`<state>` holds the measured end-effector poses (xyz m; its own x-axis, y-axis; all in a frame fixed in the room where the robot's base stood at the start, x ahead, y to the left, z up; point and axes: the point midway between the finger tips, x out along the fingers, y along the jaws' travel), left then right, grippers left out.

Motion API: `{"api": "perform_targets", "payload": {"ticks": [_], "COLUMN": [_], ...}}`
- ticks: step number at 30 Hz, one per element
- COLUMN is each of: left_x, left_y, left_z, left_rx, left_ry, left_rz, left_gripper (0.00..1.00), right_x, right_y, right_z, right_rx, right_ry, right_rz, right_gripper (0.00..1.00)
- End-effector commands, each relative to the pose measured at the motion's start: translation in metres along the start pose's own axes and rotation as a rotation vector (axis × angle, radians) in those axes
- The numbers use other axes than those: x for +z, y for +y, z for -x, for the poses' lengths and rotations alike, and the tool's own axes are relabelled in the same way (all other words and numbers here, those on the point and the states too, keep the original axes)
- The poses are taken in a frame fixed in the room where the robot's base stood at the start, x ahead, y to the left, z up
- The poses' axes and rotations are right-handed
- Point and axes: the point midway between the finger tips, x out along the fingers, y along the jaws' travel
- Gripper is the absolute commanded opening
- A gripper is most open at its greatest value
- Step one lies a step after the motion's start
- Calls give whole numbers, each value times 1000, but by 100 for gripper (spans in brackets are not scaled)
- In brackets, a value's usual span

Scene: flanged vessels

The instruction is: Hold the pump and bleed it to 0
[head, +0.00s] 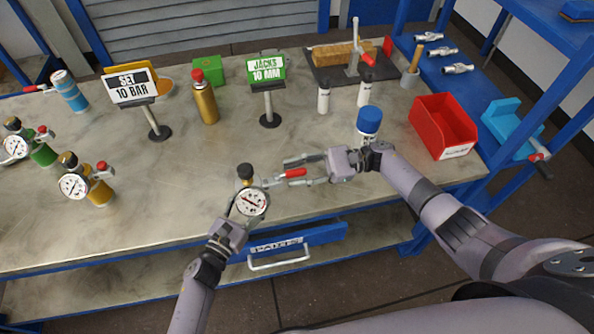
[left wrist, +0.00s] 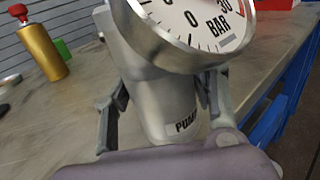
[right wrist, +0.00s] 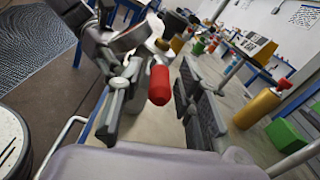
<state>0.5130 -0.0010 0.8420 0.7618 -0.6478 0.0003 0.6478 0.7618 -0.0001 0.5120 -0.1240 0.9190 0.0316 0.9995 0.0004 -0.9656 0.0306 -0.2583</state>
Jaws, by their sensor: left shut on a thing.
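The silver pump (head: 239,211) stands at the table's front edge, with a round white gauge (head: 253,202), a black knob (head: 245,171) and a red-gripped lever (head: 295,173). The needle's exact reading is too small to tell. My left gripper (head: 238,217) is shut on the pump's body; its fingers flank the cylinder marked PUMP (left wrist: 168,108) in the left wrist view. The gauge (left wrist: 195,22) is cut off there. My right gripper (head: 303,171) is open, its fingers on either side of the lever's red grip (right wrist: 159,85), with a gap visible on one side.
Behind stand a gold bottle (head: 206,103), signs reading SET 10 BAR (head: 133,87) and JACKS 10 MM (head: 266,68), and a blue-capped bottle (head: 369,122). A red bin (head: 442,126) is right. Other gauged vessels (head: 85,187) are left. A blue drawer (head: 318,235) sits below.

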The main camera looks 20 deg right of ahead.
Motion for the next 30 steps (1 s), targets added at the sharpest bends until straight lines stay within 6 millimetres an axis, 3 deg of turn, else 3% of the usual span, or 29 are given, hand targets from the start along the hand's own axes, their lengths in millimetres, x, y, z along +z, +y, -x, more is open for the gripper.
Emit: {"api": "perform_targets", "payload": {"ticks": [13,30], "left_x": [-1,-1], "left_y": [0,0], "left_z": [0,0], "left_rx": [-1,0], "left_ry": [1,1], "left_rz": [1,1], "left_gripper": [7,7], "right_x": [0,0], "right_y": [0,0], "right_z": [0,1], "right_rx": [0,0], "right_ry": [0,0], "right_rz": [0,0], "right_gripper": [0,0]}}
